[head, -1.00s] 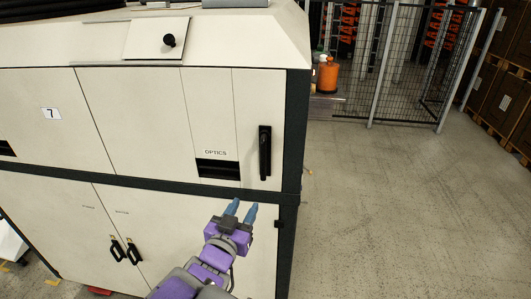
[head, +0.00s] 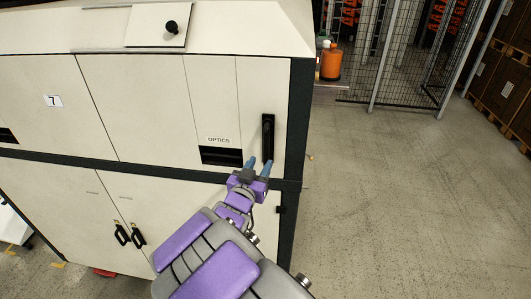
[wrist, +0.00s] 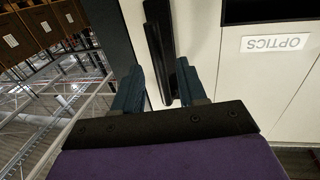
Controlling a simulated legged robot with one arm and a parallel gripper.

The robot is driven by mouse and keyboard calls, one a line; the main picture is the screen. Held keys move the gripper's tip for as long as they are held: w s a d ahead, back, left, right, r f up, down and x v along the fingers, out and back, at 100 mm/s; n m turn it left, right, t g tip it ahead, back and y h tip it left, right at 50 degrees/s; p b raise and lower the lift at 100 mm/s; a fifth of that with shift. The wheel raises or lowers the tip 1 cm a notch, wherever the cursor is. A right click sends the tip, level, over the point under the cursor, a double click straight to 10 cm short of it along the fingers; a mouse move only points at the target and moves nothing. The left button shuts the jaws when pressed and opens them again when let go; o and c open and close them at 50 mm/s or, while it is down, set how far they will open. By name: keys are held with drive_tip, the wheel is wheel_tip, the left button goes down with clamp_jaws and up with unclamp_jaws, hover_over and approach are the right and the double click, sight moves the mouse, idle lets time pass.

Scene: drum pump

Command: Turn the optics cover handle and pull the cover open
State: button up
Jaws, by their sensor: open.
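The optics cover (head: 220,105) is a pale panel on the upper right of the machine, marked OPTICS, and it looks closed. Its black handle (head: 268,138) is upright near the right edge of the panel. My gripper (head: 260,165) is open, just below the handle's lower end, with blue fingertips pointing up at it. In the wrist view the picture is turned over; the handle (wrist: 158,45) lies ahead of and between the fingers (wrist: 158,90), nearer the right one. I cannot tell whether a finger touches it. The OPTICS label (wrist: 275,43) is at the right.
A dark slot (head: 221,156) sits under the OPTICS label. A dark frame edge (head: 298,120) runs down the machine's right corner. Lower doors with black handles (head: 130,234) are below left. The concrete floor (head: 400,190) at right is open, with a mesh fence (head: 400,70) behind.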

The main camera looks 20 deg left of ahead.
sight(266, 156)
drive_tip(key=w, duration=0.4)
drive_tip(key=shift+w+p, duration=0.35)
drive_tip(key=shift+w+d+r, duration=0.1)
drive_tip(key=shift+w+d, duration=0.3)
drive_tip(key=shift+w, duration=0.1)
drive_tip(key=shift+a, duration=0.55)
drive_tip(key=shift+c, duration=1.2)
drive_tip(key=c, duration=0.3)
drive_tip(key=shift+d, duration=0.25)
clamp_jaws()
